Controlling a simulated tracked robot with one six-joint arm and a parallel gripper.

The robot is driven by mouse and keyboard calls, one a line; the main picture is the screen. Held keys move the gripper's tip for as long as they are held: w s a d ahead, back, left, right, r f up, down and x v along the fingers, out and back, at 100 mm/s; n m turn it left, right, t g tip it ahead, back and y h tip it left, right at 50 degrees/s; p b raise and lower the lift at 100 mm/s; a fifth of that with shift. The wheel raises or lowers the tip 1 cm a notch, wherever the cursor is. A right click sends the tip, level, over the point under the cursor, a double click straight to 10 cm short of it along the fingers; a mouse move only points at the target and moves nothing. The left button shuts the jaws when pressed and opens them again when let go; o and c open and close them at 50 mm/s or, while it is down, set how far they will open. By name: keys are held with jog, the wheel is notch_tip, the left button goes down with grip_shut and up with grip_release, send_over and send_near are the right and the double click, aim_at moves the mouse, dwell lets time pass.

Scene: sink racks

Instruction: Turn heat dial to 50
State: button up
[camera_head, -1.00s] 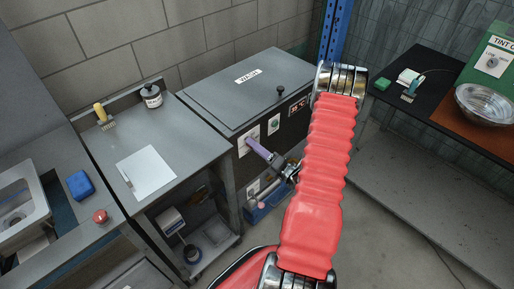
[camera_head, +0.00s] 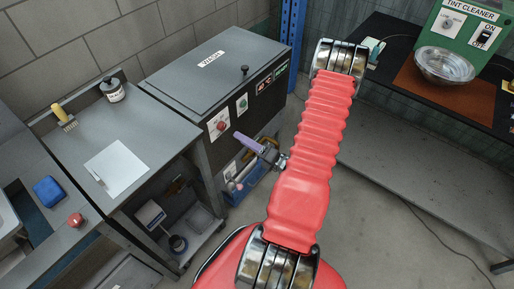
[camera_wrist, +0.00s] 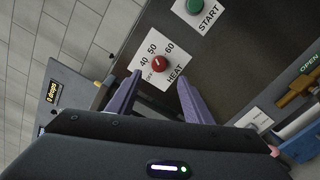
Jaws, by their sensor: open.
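The heat dial (camera_wrist: 159,63) is a red knob on a white plate marked OFF, 40, 50, 60 and HEAT, on the dark front of the wash unit. In the head view the red dial (camera_head: 221,126) shows on that front, left of a green button. Its exact pointer setting is too small to tell. My gripper (camera_wrist: 158,88) is open, its two purple fingers apart, with the dial beyond and between the tips in the wrist view. The fingers appear clear of the dial. In the head view my gripper (camera_head: 240,136) is in front of the unit.
A green START button (camera_wrist: 194,6) sits near the dial. The wash unit's lid (camera_head: 205,70) is closed. A grey bench (camera_head: 150,135) with paper and a bottle adjoins it at left. A black table (camera_head: 385,55) with a metal bowl stands at right. Open floor lies between.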

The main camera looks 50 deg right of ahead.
jog(key=shift+s+d, duration=0.1)
jog(key=shift+s, duration=2.55)
jog(key=shift+f, duration=0.1)
